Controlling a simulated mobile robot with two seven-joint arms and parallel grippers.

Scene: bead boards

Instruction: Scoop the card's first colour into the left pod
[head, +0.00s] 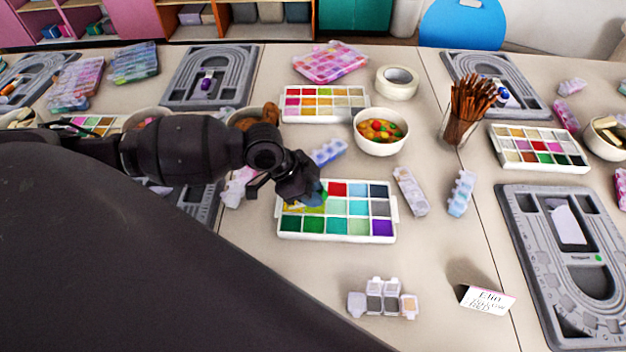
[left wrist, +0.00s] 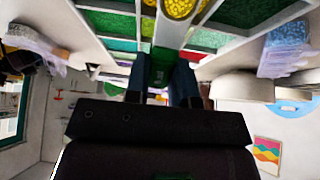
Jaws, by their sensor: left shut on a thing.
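The card (head: 487,298) stands at the front right with small print; it seems to read Elin, yellow, red. The white bead tray (head: 340,240) has several coloured compartments, with yellow beads (head: 310,209) at its left. My left gripper (head: 312,193) is over the tray's upper left and shut on a green scoop, whose handle (left wrist: 160,68) shows between the fingers in the left wrist view. Yellow beads (left wrist: 181,7) show beyond the handle; I cannot tell whether they lie in the scoop or compartment. The small pods (head: 383,300) stand open in front of the tray. My right gripper is out of view.
A bowl of mixed beads (head: 380,131) and a pot of brown sticks (head: 464,110) stand behind. Closed bead strips (head: 411,190) lie right of the tray. A grey bead board (head: 520,240) is at the right. Table between tray and pods is clear.

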